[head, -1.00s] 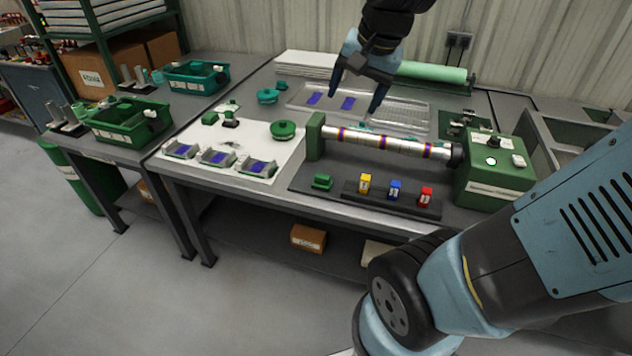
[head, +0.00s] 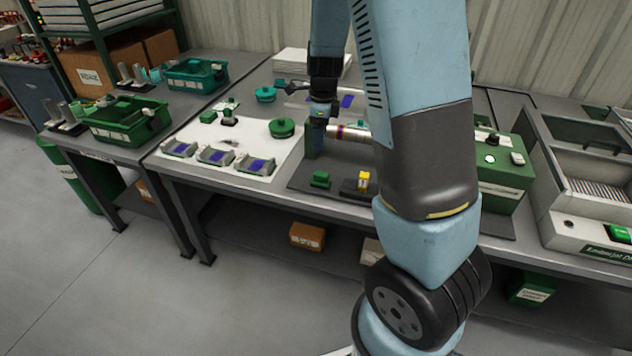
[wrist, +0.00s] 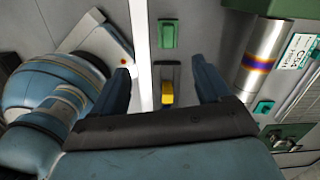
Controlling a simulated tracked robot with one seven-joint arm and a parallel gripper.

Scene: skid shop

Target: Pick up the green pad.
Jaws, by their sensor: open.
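The green pad (head: 321,180) is a small block on the dark mat at the front of the bench, left of the yellow block (head: 363,181). In the wrist view the green pad (wrist: 168,33) lies beyond my fingertips, near the top of the picture. My gripper (wrist: 162,68) is open, with nothing held between its fingers. The yellow block (wrist: 167,93) appears between the fingers in that view, below them. In the head view my arm hides the blue and red blocks, and the fingers cannot be made out clearly.
A green end post (head: 315,142) and striped metal roller (head: 350,134) stand behind the pad. A white sheet (head: 262,146) with grey cradles (head: 215,156) lies to its left. A green control box (head: 503,178) is at the right.

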